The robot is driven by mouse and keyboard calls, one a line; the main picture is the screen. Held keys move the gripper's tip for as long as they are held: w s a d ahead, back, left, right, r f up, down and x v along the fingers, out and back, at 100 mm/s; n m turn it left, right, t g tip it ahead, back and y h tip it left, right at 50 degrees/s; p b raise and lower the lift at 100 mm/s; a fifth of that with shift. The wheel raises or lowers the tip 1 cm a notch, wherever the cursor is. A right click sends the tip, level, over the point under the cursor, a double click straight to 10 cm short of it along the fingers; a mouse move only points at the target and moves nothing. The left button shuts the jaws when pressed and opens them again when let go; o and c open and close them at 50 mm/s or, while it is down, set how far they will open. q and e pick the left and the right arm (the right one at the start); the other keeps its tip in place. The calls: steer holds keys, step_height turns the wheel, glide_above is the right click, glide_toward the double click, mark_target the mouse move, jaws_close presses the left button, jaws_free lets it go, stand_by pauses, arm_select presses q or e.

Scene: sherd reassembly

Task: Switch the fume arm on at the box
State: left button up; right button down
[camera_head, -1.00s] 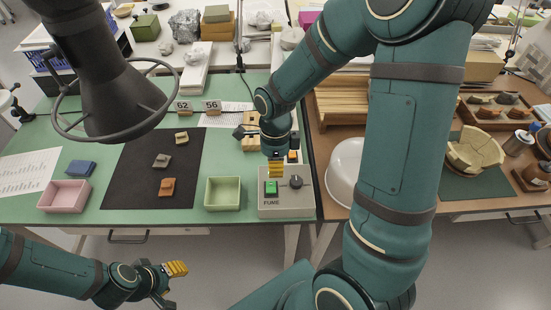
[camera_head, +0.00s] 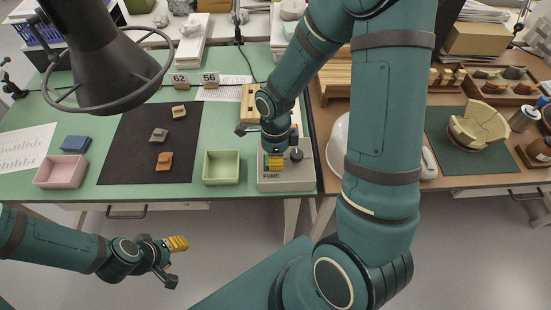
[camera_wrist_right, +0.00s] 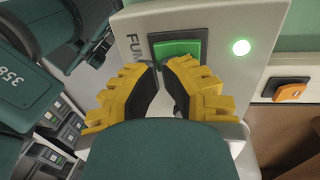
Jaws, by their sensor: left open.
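A round lamp (camera_wrist_right: 241,47) beside the button glows green. The dark fume arm hood (camera_head: 105,75) with its ring hangs at upper left. My left gripper (camera_head: 174,262) is open and empty before the table.
A green tray (camera_head: 221,181) stands left of the box, and a pink tray (camera_head: 60,184) farther left. Several sherds lie on the black mat (camera_head: 135,170). A white bowl (camera_head: 337,150) is right of the box, partly behind my arm.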

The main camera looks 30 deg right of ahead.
steer(key=shift+s+f, duration=0.1)
steer(key=shift+s+a+f, duration=0.1)
steer(key=shift+s+f, duration=0.05)
steer(key=shift+f, duration=0.1)
stand_by(0.5)
steer(key=shift+s+a+f+b, duration=0.1)
steer(key=shift+s+f+b, duration=0.15)
steer(key=shift+b, duration=0.25)
steer(key=shift+s, duration=0.1)
steer(key=shift+w+d+r+p, duration=0.2)
steer(key=shift+w+p, duration=0.05)
steer(key=shift+w, duration=0.2)
steer(key=shift+w+d+r+p, duration=0.15)
steer(key=shift+w+d+p, duration=0.05)
steer(key=shift+w, duration=0.3)
